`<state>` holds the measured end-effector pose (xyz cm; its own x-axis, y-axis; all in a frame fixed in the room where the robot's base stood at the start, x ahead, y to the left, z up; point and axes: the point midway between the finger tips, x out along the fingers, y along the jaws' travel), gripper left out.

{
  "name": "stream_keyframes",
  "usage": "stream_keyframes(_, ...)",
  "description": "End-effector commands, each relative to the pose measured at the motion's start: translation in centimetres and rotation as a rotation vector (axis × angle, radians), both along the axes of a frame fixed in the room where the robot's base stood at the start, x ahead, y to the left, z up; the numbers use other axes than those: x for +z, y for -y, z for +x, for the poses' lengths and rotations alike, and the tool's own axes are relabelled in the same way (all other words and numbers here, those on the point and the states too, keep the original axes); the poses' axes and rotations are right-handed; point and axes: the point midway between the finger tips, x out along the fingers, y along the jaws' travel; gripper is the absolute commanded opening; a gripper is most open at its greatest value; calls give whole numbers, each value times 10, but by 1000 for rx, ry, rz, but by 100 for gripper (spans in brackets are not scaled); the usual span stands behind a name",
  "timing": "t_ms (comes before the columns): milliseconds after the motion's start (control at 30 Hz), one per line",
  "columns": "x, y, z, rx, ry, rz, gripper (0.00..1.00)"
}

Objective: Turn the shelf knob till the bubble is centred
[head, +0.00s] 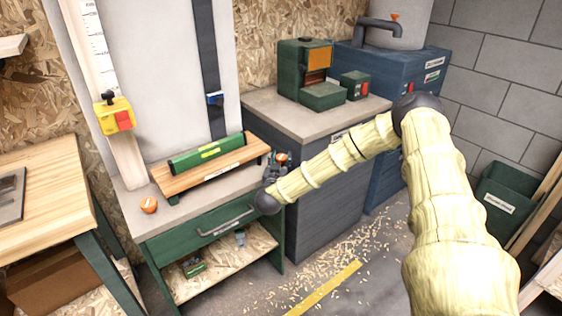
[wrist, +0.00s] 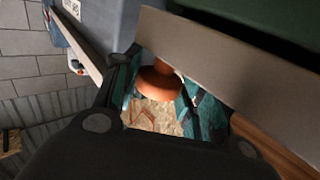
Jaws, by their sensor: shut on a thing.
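The wooden shelf (head: 215,170) stands on the green workbench in the head view, with a green spirit level (head: 206,153) lying along it. The level's bubble is too small to read. An orange knob (head: 281,157) is at the shelf's right end, partly hidden by my gripper (head: 277,172). In the wrist view the orange knob (wrist: 157,82) sits between the fingers of my gripper (wrist: 165,95), which is shut on it. A second orange knob (head: 149,204) shows at the shelf's left front.
A grey-topped cabinet (head: 310,120) with green machines stands right of the workbench. A yellow box with a red button (head: 116,117) hangs on the left post. The workbench has a drawer handle (head: 226,221) in front. Wood chips litter the floor.

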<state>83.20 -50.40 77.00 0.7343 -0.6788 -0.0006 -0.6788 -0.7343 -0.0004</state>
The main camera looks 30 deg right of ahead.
Motion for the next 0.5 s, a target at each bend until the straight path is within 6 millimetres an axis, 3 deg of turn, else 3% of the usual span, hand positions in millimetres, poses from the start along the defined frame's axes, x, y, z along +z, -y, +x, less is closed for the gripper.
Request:
stream_keyframes(267,1,1,-1,29,1,-1,17)
stream_keyframes(500,4,3,-2,153,-1,-2,17)
